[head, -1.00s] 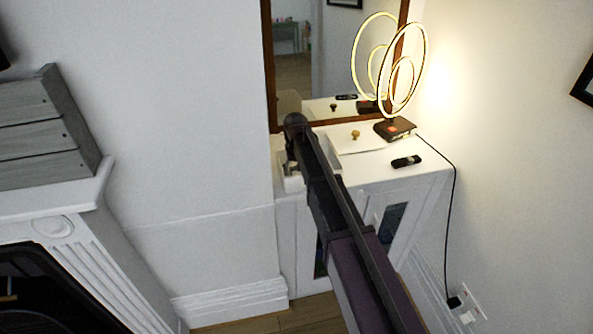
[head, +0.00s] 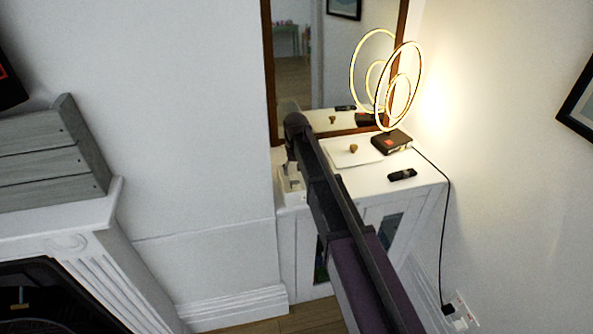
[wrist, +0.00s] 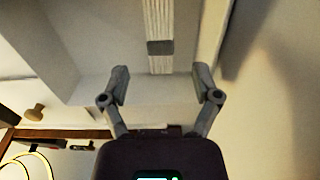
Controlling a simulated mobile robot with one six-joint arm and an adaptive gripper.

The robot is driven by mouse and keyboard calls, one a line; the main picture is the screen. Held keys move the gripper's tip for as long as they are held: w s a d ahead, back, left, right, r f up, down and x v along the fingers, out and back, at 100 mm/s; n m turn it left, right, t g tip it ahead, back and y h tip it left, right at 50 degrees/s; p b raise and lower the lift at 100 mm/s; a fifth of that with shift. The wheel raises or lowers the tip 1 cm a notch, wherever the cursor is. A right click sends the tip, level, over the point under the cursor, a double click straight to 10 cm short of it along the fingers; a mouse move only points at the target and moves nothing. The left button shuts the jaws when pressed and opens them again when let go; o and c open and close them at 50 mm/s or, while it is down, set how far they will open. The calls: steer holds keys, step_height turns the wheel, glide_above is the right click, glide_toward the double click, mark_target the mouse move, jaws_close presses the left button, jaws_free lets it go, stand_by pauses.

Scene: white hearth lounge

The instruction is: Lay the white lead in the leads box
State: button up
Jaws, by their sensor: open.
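The white lead (wrist: 158,20) shows in the wrist view as a pale ribbed bundle with a grey band. It lies against a pale floor between pale walls, which look like the inside of the leads box (wrist: 88,40); its upper end is cut off by the frame. My gripper (wrist: 161,82) is open, its fingers apart on either side of the lead's line, with the lead's near end just beyond the tips. I see no contact. In the head view, a small white box (head: 291,198) stands at the cabinet's left end, partly hidden by my arm.
The white cabinet (head: 425,180) carries a white tray (head: 368,155) with a wooden knob (head: 353,148), a lit ring lamp (head: 391,141) and a black remote (head: 402,175). A mirror (head: 330,60) stands behind. The wall is close on the right; a fireplace mantel (head: 60,215) is at left.

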mark_target(296, 184)
steer(key=shift+r+p, duration=2.6)
steer(key=shift+r, duration=0.35)
steer(key=s+d+m, duration=0.3)
steer(key=s+d, duration=2)
steer(key=s, duration=0.2)
steer(key=shift+d+m, duration=0.3)
steer(key=shift+d, duration=0.1)
